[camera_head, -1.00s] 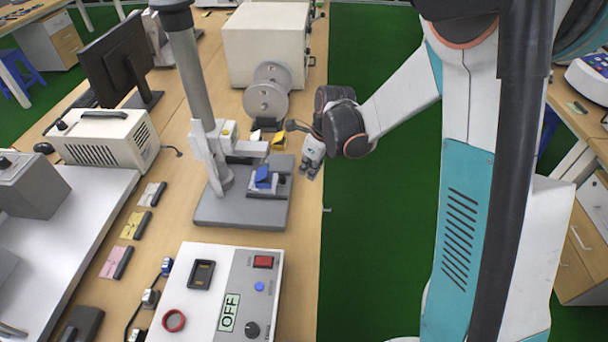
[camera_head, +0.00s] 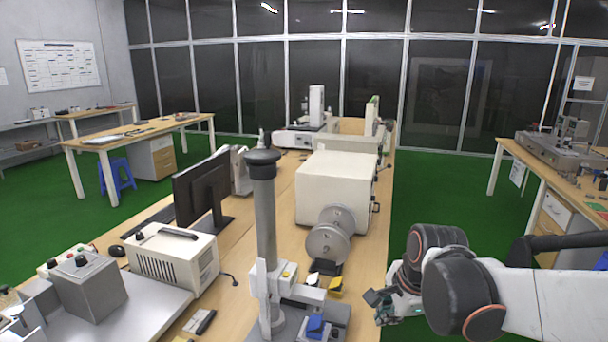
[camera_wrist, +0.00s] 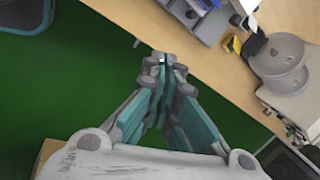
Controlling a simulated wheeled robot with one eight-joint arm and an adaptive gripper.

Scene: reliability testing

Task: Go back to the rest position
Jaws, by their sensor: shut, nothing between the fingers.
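My gripper (camera_head: 378,308) is at the lower right in the head view, beside the right edge of the long wooden table (camera_head: 374,262). In the wrist view my gripper (camera_wrist: 163,60) is shut with its fingers together and nothing between them. It hangs over the green floor (camera_wrist: 75,95), apart from the table edge. My white and black arm reaches in from the right in the head view.
Closest to my gripper stand a press with a grey column (camera_head: 264,230), a grey disc wheel (camera_head: 329,243) and a large white box (camera_head: 340,188). A monitor (camera_head: 203,187) and a cream device (camera_head: 172,258) are further left. Green floor (camera_head: 440,190) is free right of the table.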

